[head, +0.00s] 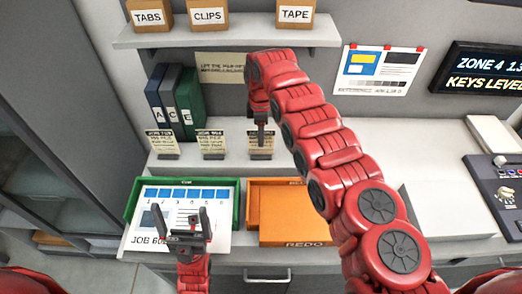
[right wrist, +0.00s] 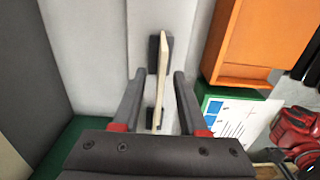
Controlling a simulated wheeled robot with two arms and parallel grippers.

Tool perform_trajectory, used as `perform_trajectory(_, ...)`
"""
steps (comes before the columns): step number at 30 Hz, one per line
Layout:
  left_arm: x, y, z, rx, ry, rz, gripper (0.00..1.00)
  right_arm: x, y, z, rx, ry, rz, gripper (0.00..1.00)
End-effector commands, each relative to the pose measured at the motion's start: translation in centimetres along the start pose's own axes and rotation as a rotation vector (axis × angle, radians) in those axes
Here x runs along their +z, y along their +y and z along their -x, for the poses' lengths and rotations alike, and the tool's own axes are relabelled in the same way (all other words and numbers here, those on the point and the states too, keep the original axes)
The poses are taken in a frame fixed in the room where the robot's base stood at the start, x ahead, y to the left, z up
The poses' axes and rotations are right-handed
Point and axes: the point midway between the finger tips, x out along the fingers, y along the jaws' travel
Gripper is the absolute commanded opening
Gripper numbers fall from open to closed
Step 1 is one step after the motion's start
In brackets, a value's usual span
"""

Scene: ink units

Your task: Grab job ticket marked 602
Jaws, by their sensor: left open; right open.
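Three small cream job tickets stand in dark holders on the counter in the head view: a left one (head: 162,142), a middle one (head: 211,141) and a right one (head: 260,141). Their print is too small to read, so I cannot tell which is 602. My right gripper (head: 262,122) is at the right ticket and partly covers it. In the right wrist view a cream card (right wrist: 161,85) shows edge-on between the open fingers of the right gripper (right wrist: 158,74), with no clear contact. My left gripper (head: 187,218) is open and empty above the green tray (head: 236,205).
A white sheet (head: 160,220) marked JOB 60-something lies in the green tray, its last digit hidden. An orange REDO tray (head: 285,212) stands beside it. Binders (head: 170,105) stand behind the left ticket. A shelf (head: 230,32) with labelled boxes hangs above.

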Motion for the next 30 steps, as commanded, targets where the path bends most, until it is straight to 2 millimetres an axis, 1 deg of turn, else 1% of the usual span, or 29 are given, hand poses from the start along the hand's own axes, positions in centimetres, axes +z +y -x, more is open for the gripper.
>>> perform_trajectory(12,0.03,0.01,0.22,0.0,0.0,0.0,1.0,-0.01,0.0,-0.1,0.0,0.0,0.0,0.42)
perform_trajectory(14,0.03,0.01,0.22,0.0,0.0,0.0,1.0,-0.01,0.0,-0.09,0.0,0.0,0.0,0.32)
perform_trajectory(15,0.04,0.01,0.23,0.0,0.0,0.0,1.0,-0.01,0.0,-0.09,0.0,0.0,0.0,0.24)
perform_trajectory(19,0.04,0.01,0.23,0.0,0.0,0.0,1.0,-0.01,0.0,-0.1,0.0,0.0,0.0,0.01)
perform_trajectory(20,0.03,0.01,0.22,0.0,0.0,0.0,1.0,-0.01,0.0,-0.1,0.0,0.0,0.0,0.0)
perform_trajectory(30,0.04,0.01,0.23,0.0,0.0,0.0,1.0,-0.02,0.0,-0.09,0.0,0.0,0.0,0.0)
